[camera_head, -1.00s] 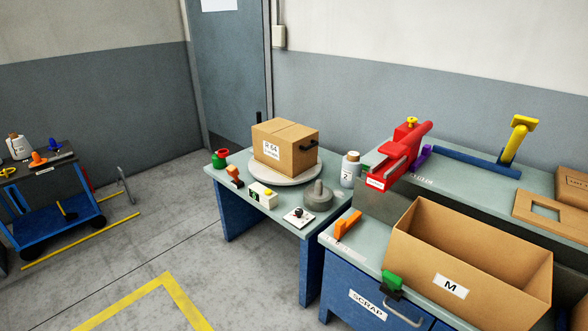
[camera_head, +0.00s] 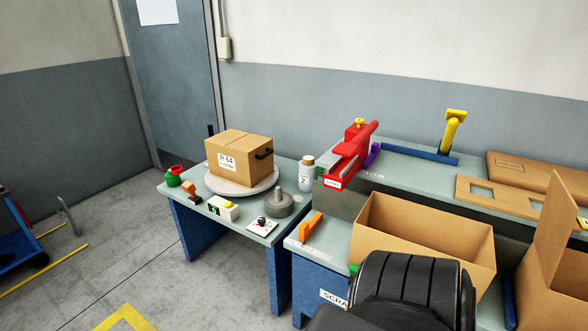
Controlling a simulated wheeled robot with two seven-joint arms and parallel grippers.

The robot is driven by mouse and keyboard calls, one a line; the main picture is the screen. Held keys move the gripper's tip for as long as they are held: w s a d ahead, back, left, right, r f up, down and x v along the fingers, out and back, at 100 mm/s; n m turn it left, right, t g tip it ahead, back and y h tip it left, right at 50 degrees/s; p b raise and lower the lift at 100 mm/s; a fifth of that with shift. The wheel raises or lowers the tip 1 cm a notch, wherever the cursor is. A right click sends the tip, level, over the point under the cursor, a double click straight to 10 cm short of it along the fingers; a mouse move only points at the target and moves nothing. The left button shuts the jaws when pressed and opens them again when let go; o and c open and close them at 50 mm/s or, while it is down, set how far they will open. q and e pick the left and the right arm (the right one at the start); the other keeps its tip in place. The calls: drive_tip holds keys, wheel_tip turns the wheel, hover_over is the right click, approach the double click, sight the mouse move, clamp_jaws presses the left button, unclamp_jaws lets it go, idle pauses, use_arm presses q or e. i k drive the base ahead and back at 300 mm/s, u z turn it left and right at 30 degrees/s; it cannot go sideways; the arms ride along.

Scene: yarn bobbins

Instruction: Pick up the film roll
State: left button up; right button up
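I cannot make out a film roll in this view. Neither of my grippers can be seen. On the small table (camera_head: 236,218) a closed carton (camera_head: 242,160) labelled R 64 stands on a round grey plate. A grey round piece with a short post (camera_head: 279,203) sits in front of it, and a white bottle (camera_head: 306,176) stands to its right.
A large black ribbed shape (camera_head: 408,290) covers the lower right and hides part of the open carton (camera_head: 437,224); I cannot tell what it is. A red tool (camera_head: 348,158) stands on the raised bench.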

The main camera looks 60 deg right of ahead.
sight(307, 171)
drive_tip(key=i, duration=3.8)
drive_tip(key=z, duration=4.25)
